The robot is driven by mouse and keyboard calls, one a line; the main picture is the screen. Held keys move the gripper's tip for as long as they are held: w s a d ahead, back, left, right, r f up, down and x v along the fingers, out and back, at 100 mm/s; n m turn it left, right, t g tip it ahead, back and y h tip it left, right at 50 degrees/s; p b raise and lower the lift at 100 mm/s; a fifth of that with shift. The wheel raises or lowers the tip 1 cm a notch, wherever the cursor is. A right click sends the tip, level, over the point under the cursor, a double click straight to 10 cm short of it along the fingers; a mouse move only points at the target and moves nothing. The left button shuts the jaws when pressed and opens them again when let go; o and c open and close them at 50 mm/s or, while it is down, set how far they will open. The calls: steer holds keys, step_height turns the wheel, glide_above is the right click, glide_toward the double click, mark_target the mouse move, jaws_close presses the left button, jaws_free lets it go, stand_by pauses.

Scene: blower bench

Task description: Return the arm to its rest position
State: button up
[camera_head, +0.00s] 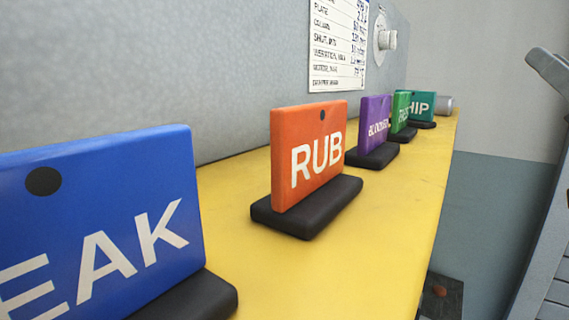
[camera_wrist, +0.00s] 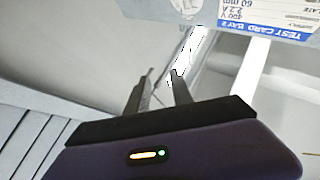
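My gripper (camera_wrist: 162,73) shows in the wrist view, with two thin dark fingers pointing up the picture. Their tips are a little apart, and I see nothing held between them. A dark purple housing with a small lit strip fills the bottom of that view. A printed test card (camera_wrist: 275,20) appears upside down beyond the fingers, at the top right, apart from them. The gripper's fingers are not seen in the head view.
A yellow ledge (camera_head: 400,215) bears a blue sign (camera_head: 100,210), an orange "RUB" sign (camera_head: 308,150), a purple sign (camera_head: 375,125), a green sign (camera_head: 400,110) and a teal sign (camera_head: 422,106) on dark bases.

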steer(key=s+a+f+m+g+h, duration=0.1)
steer(key=s+f+m+h, duration=0.25)
steer(key=f, duration=0.65)
steer(key=s+a+f+m+h, duration=0.15)
steer(key=f+h, duration=0.25)
steer(key=f, duration=0.6)
steer(key=s+f+m+g+h, duration=0.1)
steer(key=s+f+m+h, duration=0.25)
steer(key=f, duration=0.65)
steer(key=s+a+f+n+g+y, duration=0.2)
steer(key=s+a+f, duration=0.2)
steer(key=s+f, duration=0.4)
steer(key=s+a+f+n+g+y, duration=0.2)
steer(key=s+a+f, duration=0.3)
steer(key=s, duration=0.6)
steer(key=s+a+f+n+g+y, duration=0.2)
steer(key=s+a+f+n+g, duration=0.2)
steer(key=s+f, duration=0.5)
steer(key=shift+s+a+f+y, duration=0.35)
steer(key=shift+a+f, duration=0.2)
steer(key=shift+f, duration=0.25)
